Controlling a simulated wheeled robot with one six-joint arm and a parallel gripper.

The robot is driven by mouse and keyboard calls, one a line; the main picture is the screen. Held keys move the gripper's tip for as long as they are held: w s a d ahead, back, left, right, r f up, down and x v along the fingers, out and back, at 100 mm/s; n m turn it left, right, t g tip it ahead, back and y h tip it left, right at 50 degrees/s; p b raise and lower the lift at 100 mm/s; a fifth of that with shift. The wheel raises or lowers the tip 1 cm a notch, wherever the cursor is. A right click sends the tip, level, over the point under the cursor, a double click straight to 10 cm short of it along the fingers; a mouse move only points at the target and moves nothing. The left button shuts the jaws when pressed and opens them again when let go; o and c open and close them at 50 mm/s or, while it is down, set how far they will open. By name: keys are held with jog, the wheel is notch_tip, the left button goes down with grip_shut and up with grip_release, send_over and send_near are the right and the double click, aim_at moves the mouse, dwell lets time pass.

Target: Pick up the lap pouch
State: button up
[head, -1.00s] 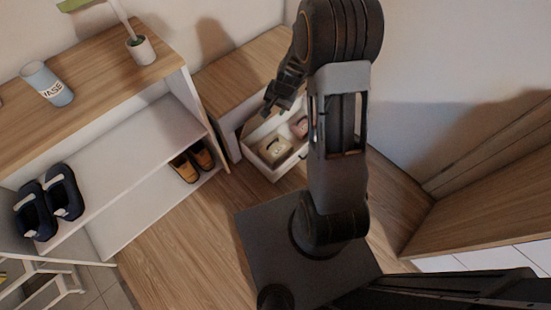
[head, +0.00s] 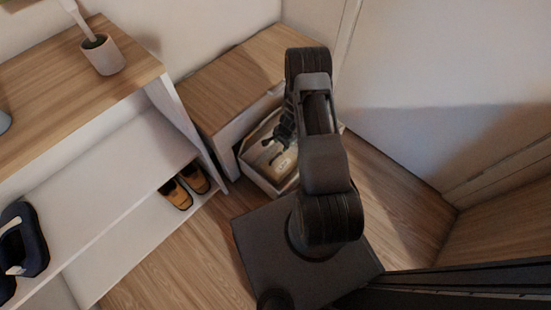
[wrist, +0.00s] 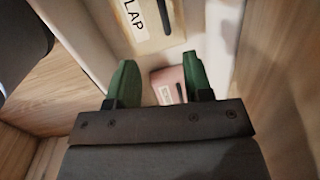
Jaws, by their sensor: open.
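The lap pouch is a cream pouch (wrist: 158,22) marked "LAP" with a dark slot, at the top of the wrist view and partly cut off. In the head view the cream pouch (head: 285,165) lies in the open drawer (head: 257,179). My gripper (wrist: 158,62) is open, its two green fingers apart and pointing toward the lap pouch, short of it in the picture. A pink pouch (wrist: 167,84) with a label shows between the fingers; I cannot tell how far below them it lies. In the head view my arm hides part of the drawer.
The drawer belongs to a low wooden-topped cabinet (head: 225,85). A wall is close behind. The floor (head: 170,255) at the front left is clear.

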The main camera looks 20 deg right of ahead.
jog(key=b, duration=0.3)
send_over(276, 156)
jog(key=d, duration=0.1)
jog(key=f, duration=0.8)
jog(key=shift+s, duration=0.35)
jog(key=shift+w+a+f+b, duration=0.15)
jog(key=shift+f+b, duration=0.25)
jog(key=shift+f, duration=0.5)
jog(key=shift+w+a+f+b, duration=0.15)
jog(key=shift+f+b, duration=0.3)
jog(key=shift+f, duration=0.5)
jog(key=shift+a+f+b, duration=0.15)
jog(key=shift+f+b, duration=0.25)
jog(key=shift+f, duration=0.5)
grip_shut()
